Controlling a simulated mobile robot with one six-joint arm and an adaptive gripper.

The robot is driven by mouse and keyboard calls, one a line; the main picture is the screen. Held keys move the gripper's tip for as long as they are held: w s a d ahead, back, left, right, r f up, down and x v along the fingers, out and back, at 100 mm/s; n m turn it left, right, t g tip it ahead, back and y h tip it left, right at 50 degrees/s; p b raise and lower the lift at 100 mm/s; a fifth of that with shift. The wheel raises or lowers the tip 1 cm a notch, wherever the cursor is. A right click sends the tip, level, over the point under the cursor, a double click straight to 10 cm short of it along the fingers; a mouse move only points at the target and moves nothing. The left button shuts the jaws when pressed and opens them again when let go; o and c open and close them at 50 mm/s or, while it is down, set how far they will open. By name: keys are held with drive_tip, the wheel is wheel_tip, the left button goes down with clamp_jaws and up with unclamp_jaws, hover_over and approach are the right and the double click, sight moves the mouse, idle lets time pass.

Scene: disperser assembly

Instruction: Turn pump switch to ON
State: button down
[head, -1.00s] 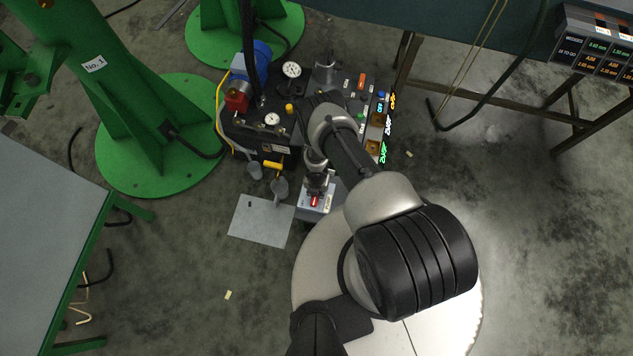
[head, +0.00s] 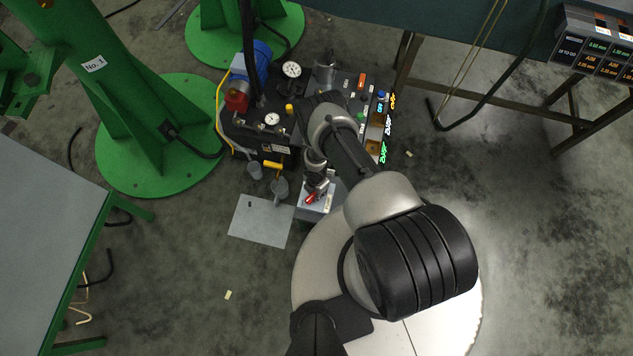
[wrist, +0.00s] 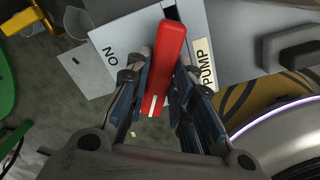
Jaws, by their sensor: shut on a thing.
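The pump switch is a red lever (wrist: 167,60) with a white stripe at its near end, on a grey box (wrist: 225,35). In the wrist view it lies slightly tilted between the two fingers of my gripper (wrist: 158,105), which is shut on it. An ON mark (wrist: 110,55), seen upside down, is left of the lever, and a PUMP label (wrist: 204,62) is to its right. In the head view the red lever (head: 310,198) sits slanted on the box, below my gripper (head: 316,186). My arm partly covers this area.
The pump unit with gauges (head: 291,70), a blue motor (head: 262,55) and a yellow handle (head: 273,165) stands behind the switch. A dark block (wrist: 290,47) projects at the right.

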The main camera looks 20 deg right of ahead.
drive_tip(key=m, duration=0.5)
drive_tip(key=shift+m, duration=0.3)
drive_tip(key=m, duration=0.5)
drive_tip(key=shift+m, duration=0.3)
drive_tip(key=c, duration=1.4)
unclamp_jaws()
